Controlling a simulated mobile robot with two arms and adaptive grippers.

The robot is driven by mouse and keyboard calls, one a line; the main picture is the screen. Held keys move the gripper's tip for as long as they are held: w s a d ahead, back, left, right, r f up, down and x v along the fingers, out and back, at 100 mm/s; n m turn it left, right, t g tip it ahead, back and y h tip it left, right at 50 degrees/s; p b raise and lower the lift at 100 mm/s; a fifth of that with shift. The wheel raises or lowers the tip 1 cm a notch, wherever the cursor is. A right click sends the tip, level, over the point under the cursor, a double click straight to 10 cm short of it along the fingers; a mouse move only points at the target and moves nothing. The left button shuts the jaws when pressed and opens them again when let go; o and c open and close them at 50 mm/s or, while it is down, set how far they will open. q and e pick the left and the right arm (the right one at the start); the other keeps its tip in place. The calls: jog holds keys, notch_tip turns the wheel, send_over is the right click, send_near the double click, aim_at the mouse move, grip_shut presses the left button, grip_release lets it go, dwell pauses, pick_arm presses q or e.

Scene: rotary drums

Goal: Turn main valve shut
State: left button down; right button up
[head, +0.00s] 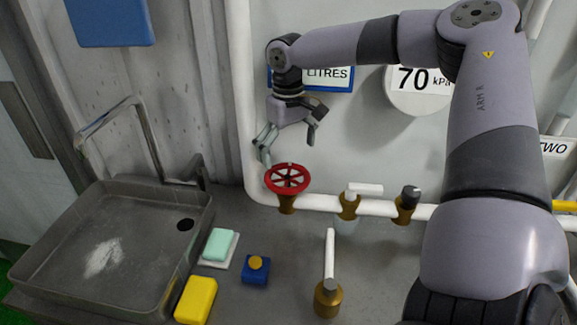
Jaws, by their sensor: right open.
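The main valve appears to be the red spoked handwheel (287,179) on a brass body, set on the white pipe in the middle of the head view. My right gripper (286,152) is open just above the wheel. One finger reaches down close to the wheel's upper left edge, and the other is up to the right. I cannot tell whether the lower finger touches the rim. The wheel looks empty of any grip. My left gripper is not in view.
White-handled brass valves (349,204) and (328,299) stand to the right and in front. A grey sink (60,235) with a tap (145,130) is at left.

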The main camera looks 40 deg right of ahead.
aim_at(289, 174)
notch_tip(289, 174, up, 6)
dwell(0.8)
